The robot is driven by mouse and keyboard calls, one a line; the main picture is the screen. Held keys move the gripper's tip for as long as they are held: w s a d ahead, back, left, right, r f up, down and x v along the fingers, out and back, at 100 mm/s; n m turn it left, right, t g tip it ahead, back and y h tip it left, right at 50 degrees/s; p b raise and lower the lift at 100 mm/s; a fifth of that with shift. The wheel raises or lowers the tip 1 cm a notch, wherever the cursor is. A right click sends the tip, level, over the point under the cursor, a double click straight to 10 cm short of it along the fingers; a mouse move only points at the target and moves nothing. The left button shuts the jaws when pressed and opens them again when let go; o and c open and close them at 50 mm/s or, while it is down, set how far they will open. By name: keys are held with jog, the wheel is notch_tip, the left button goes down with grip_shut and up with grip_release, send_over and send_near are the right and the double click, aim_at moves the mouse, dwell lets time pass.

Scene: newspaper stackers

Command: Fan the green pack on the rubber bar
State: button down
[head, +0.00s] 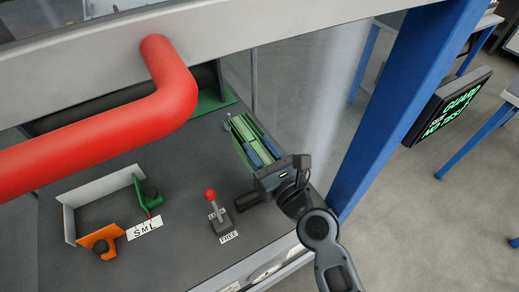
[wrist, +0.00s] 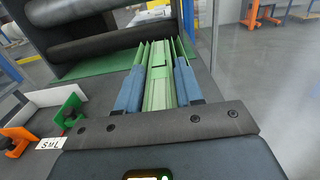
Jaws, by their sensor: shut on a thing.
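The green pack (head: 242,128) is a bundle of upright light-green leaves near the right side of the grey deck. It also shows in the wrist view (wrist: 158,92), running away from my gripper. My gripper (head: 262,150) is shut on it, with a blue-padded finger on each side; these fingers also show in the wrist view (wrist: 159,72). Some green edges show outside and beyond the pads. Dark horizontal cylinders (wrist: 95,52) lie beyond the pack, apart from it. I cannot tell which of them, if any, is the rubber bar.
A thick red pipe (head: 110,125) crosses above the deck at left. A red-knobbed lever (head: 211,196) stands left of my gripper, by LOCK and FREE labels. White guides with green (head: 147,194) and orange (head: 101,240) clamps are further left. A blue post (head: 395,105) rises at right.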

jog(key=shift+r, duration=2.55)
